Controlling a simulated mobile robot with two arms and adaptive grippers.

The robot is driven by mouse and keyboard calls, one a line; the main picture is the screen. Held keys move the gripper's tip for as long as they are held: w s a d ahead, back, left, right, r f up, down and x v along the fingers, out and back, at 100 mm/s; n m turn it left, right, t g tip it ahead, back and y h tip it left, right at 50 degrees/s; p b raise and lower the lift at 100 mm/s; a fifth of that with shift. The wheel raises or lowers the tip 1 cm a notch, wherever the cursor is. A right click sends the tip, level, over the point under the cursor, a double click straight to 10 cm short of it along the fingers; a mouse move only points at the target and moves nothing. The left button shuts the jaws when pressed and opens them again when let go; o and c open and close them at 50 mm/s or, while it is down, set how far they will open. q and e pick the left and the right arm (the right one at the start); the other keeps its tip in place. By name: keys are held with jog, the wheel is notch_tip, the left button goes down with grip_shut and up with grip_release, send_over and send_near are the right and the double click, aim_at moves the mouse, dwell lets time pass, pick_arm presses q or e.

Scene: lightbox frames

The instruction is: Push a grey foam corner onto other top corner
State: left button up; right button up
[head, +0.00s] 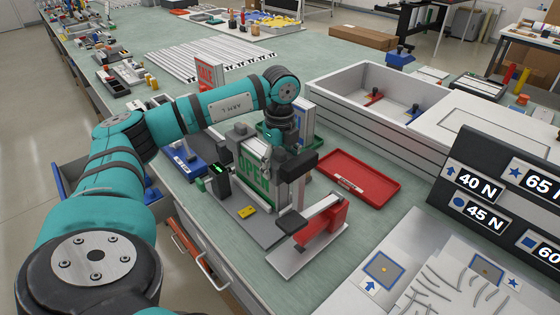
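An upright lightbox frame with a green "OPEN" panel (254,172) stands in a grey fixture on the bench. A pale grey piece (243,138) shows at its top left; I cannot tell whether it is a foam corner. My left arm reaches over from the left. Its wrist comes down at the top right of the frame, with my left gripper (298,163) close beside or over that corner. The fingers are too small and dark to tell whether they are open or shut, or hold anything. The top right corner is mostly hidden. My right gripper is out of view.
A red lever clamp (323,216) stands right of the fixture. A red tray (388,197) lies behind it, with a large white crate (343,112) beyond. A blue tray (184,166) is at left. A dark force sign (500,193) stands at right. Bench between is partly clear.

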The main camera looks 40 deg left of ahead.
pick_arm(q)
jog(key=shift+f, duration=0.25)
jog(key=o, duration=1.4)
jog(key=shift+c, duration=0.2)
jog(key=shift+r, duration=0.1)
notch_tip(320, 180, up, 12)
jog(key=shift+f, duration=0.1)
